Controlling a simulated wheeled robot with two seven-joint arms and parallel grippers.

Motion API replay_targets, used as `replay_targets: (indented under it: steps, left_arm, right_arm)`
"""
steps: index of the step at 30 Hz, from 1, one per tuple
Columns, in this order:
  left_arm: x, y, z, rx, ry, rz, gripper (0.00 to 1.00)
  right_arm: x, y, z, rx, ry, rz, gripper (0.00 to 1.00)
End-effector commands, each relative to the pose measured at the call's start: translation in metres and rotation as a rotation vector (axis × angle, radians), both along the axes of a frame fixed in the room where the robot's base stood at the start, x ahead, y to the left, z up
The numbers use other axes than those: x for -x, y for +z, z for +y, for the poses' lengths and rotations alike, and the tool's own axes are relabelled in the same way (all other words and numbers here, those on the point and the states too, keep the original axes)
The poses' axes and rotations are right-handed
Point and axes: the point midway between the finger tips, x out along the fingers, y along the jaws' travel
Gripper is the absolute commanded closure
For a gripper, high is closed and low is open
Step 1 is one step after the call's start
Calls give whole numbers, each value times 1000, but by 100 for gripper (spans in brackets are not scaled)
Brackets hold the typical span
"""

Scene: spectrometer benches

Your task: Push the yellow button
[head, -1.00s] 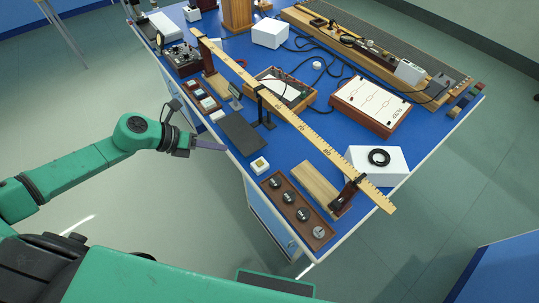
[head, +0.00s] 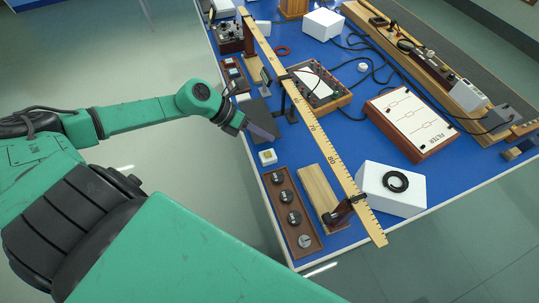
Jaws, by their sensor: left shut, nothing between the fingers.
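The yellow button (head: 267,155) sits on a small white block near the left edge of the blue bench (head: 231,203). My left gripper (head: 274,137) is shut and empty. In the picture its fingertips are just above the button block; whether they touch it cannot be told. Its fingers cover part of the dark flat panel behind. My right gripper is not in view.
A wooden tray with several dark knobs (head: 292,216) lies just below the button. A long ruler (head: 318,133) runs above the bench on stands. A white box with a black ring (head: 390,190) and a FILTER box (head: 408,122) stand to the right.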

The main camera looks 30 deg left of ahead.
Motion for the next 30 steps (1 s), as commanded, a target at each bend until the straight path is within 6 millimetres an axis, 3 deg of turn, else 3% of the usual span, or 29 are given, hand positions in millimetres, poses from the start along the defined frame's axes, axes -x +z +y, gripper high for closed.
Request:
replay_targets:
  steps: [1, 3, 12, 30]
  left_arm:
    - [0, -16, 0, 0, 1, 1, 100]
    - [0, -27, 0, 0, 1, 1, 100]
    - [0, -62, 0, 1, 1, 0, 100]
    - [0, -63, 0, 0, 0, 0, 100]
  right_arm:
    - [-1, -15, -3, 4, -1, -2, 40]
    - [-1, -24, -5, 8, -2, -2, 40]
    - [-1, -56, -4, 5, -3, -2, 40]
    - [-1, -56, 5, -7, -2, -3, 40]
